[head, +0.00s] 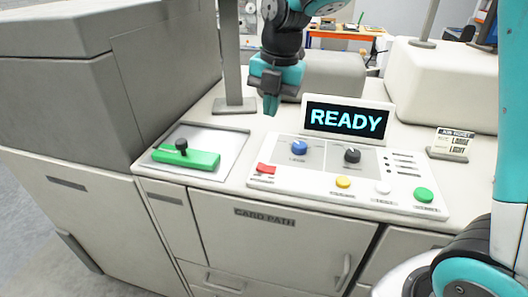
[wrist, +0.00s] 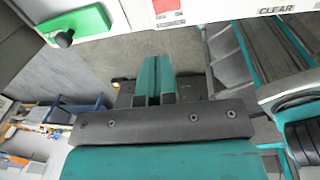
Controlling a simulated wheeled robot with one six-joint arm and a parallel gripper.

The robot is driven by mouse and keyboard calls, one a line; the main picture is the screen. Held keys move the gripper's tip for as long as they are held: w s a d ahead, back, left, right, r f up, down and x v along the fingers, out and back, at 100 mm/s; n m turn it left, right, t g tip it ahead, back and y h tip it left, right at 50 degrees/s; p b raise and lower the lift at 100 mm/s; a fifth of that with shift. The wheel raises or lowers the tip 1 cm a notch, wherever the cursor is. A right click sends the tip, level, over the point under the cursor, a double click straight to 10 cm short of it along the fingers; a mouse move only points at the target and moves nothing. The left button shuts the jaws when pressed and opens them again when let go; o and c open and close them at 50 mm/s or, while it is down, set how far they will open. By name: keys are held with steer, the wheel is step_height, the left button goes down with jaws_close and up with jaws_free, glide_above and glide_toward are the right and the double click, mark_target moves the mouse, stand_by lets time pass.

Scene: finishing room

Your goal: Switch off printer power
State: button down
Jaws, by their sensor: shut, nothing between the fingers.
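The printer's control panel (head: 330,205) has a lit screen reading READY (head: 345,119). On it are a red switch (head: 266,168), a blue knob (head: 299,147), a black knob (head: 352,155), and yellow (head: 343,182), white (head: 383,187) and green (head: 424,195) buttons. Their small labels are too blurred to read, so I cannot tell which one is power. A green bar with a black knob (head: 184,157) sits on a plate left of the panel. My gripper (head: 271,108) is shut and empty, pointing down behind the panel's left part, apart from the controls. Its fingers show in the wrist view (wrist: 153,62).
A tall grey housing (head: 75,90) stands at the left. A grey post (head: 232,60) rises beside my gripper. A small sign (head: 452,143) stands right of the screen. Cabinet doors marked CARD PATH (head: 265,240) are below the counter edge.

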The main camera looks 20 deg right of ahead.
mark_target(262, 164)
steer(key=shift+w+d+n, duration=0.15)
steer(key=shift+w+n, duration=0.15)
steer(key=f+p, duration=0.1)
steer(key=f, duration=0.3)
steer(key=a+f+p, duration=0.1)
steer(key=f+p, duration=0.1)
steer(key=f, duration=0.2)
steer(key=w+f+p, duration=0.1)
steer(key=f, duration=0.4)
steer(key=shift+a+p, duration=0.15)
steer(key=shift+p, duration=0.15)
steer(key=shift+f, duration=0.5)
